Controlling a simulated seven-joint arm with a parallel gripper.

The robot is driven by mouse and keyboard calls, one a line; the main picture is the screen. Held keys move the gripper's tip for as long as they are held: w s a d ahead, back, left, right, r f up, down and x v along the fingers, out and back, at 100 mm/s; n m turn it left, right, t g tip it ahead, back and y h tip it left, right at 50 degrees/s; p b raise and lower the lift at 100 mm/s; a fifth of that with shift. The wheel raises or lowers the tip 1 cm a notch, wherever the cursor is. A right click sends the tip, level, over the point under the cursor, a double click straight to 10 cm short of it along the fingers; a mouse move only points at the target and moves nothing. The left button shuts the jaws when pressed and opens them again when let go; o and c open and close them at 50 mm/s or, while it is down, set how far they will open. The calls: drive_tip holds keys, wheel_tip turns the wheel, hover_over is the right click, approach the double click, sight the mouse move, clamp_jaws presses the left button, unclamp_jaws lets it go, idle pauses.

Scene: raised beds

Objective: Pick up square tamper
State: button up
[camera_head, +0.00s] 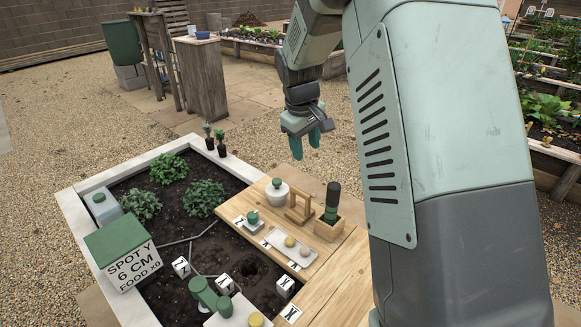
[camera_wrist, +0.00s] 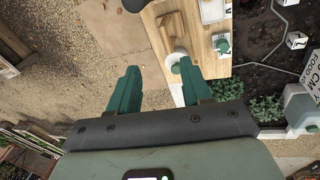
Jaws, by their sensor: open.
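What looks like the square tamper (camera_head: 252,221), a small piece with a green knob on a pale square base, stands on the wooden board (camera_head: 262,198) near its left edge. It also shows in the wrist view (camera_wrist: 222,44), upper right of my fingers. My gripper (camera_head: 305,144) hangs in the air behind and above the board, open and empty. In the wrist view its green fingers (camera_wrist: 160,68) are spread apart, with a white jar (camera_wrist: 177,60) below near the right fingertip.
A soil bed (camera_head: 180,215) with plants lies left. Gravel lies behind.

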drive_tip(key=n, duration=0.2)
approach(301, 191)
drive_tip(key=shift+g, duration=0.3)
drive_tip(key=f, duration=0.4)
drive_tip(key=shift+w+d+f, duration=0.25)
drive_tip(key=shift+d+f, duration=0.1)
drive_tip(key=shift+w+d+f, duration=0.1)
drive_tip(key=shift+w+f, duration=0.15)
drive_tip(key=shift+f, duration=0.75)
drive_tip(key=shift+w+d+f, duration=0.1)
drive_tip(key=shift+w+f, duration=0.1)
drive_tip(key=shift+f, duration=0.8)
drive_tip(key=shift+w+d+f, duration=0.1)
drive_tip(key=shift+w+f, duration=0.15)
drive_tip(key=shift+f, duration=0.75)
drive_tip(key=shift+c, duration=0.3)
clamp_jaws()
